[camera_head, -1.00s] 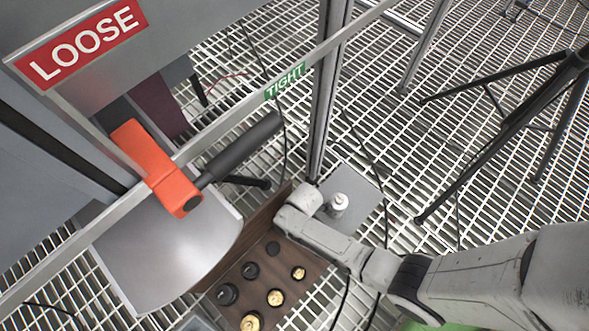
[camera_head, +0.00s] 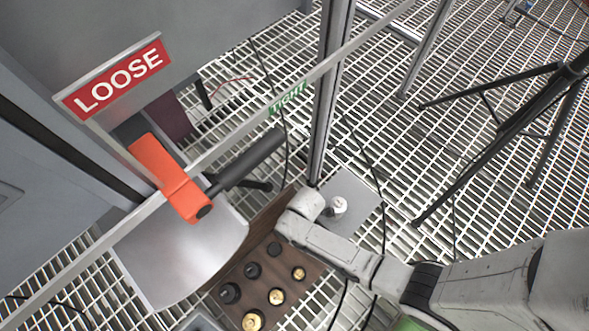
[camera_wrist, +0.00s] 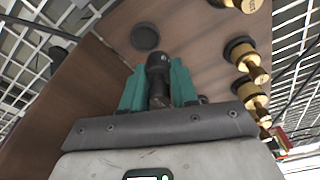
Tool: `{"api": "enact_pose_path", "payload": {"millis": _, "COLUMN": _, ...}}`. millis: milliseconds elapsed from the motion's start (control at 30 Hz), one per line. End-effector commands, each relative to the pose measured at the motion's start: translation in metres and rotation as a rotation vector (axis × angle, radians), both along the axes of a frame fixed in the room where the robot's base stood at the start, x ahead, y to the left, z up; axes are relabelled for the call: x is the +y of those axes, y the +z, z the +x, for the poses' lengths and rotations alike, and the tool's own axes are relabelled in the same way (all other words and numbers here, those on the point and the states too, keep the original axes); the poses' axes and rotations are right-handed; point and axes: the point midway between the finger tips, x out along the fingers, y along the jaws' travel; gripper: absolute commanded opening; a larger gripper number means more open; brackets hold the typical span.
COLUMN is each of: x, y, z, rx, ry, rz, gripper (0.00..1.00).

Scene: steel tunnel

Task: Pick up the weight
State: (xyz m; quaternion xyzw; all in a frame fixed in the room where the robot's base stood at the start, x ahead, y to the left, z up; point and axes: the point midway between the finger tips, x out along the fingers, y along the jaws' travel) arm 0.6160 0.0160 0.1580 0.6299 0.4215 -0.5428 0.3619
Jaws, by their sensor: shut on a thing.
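In the wrist view, my gripper (camera_wrist: 158,88) has green fingers shut on a black weight (camera_wrist: 158,66), a small dark cylinder. It is over a brown wooden board (camera_wrist: 90,85); I cannot tell whether the weight's base is clear of it. Black weights (camera_head: 230,293) and gold weights (camera_head: 277,297) stand in rows on the board (camera_head: 228,278). Gold weights (camera_wrist: 247,55) also line the right of the wrist view.
A dark round spot (camera_wrist: 145,37) is on the board ahead of my fingers. A silver piece (camera_head: 338,206) stands on a grey plate (camera_head: 358,197). An orange lever part (camera_head: 170,178) with a black handle (camera_head: 245,160), a metal rail and a post (camera_head: 328,100) are close by. A black tripod (camera_head: 500,135) stands right.

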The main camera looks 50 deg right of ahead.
Motion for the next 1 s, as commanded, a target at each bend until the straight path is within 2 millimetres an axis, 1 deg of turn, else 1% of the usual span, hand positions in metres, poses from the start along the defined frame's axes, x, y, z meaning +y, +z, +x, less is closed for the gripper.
{"api": "enact_pose_path", "payload": {"millis": 33, "x": 0.006, "y": 0.018, "z": -0.006, "rx": -0.001, "ry": 0.004, "rz": -0.001, "gripper": 0.00}}
{"api": "enact_pose_path", "payload": {"millis": 200, "x": 0.028, "y": 0.052, "z": -0.029, "rx": 0.000, "ry": 0.005, "rz": 0.001, "gripper": 0.00}}
{"api": "enact_pose_path", "payload": {"millis": 300, "x": 0.045, "y": 0.060, "z": -0.047, "rx": 0.001, "ry": 0.006, "rz": 0.000, "gripper": 0.00}}
{"api": "enact_pose_path", "payload": {"millis": 400, "x": 0.060, "y": 0.067, "z": -0.061, "rx": -0.001, "ry": 0.004, "rz": 0.000, "gripper": 0.00}}
{"api": "enact_pose_path", "payload": {"millis": 600, "x": 0.079, "y": 0.077, "z": -0.079, "rx": -0.001, "ry": 0.002, "rz": 0.000, "gripper": 0.00}}
{"api": "enact_pose_path", "payload": {"millis": 767, "x": 0.086, "y": 0.080, "z": -0.085, "rx": -0.002, "ry": 0.000, "rz": 0.000, "gripper": 0.00}}
{"api": "enact_pose_path", "payload": {"millis": 1000, "x": 0.087, "y": 0.080, "z": -0.086, "rx": -0.002, "ry": 0.000, "rz": 0.000, "gripper": 0.00}}
